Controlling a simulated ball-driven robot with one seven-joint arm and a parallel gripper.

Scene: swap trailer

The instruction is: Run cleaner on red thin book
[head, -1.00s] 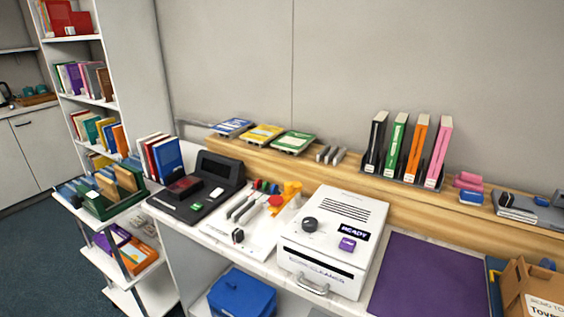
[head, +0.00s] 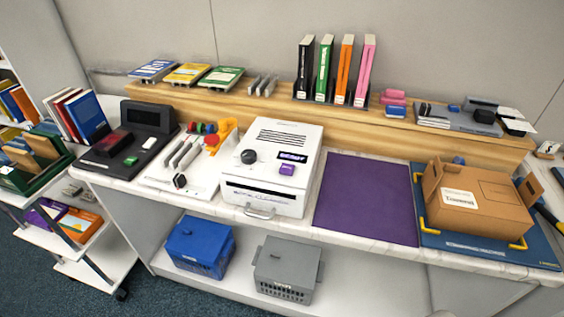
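The white cleaner (head: 262,197) stands on the counter. It has a dark knob (head: 248,156), a small display (head: 292,157), a purple button (head: 287,169), a dark front slot (head: 258,193) and a metal handle (head: 259,213) below. Its top vents face up and its front looks closed. A thin red book (head: 69,118) stands upright at the left, between a white-paged book and a blue book (head: 88,118). Whether it is the task's book I cannot tell. My gripper is not in view.
A black scanner-like device (head: 128,142) and a tool tray (head: 178,187) lie left of the cleaner. A purple mat (head: 366,200) is clear at its right, then a cardboard box (head: 480,200). Blue (head: 200,245) and grey (head: 287,268) crates sit on the lower shelf.

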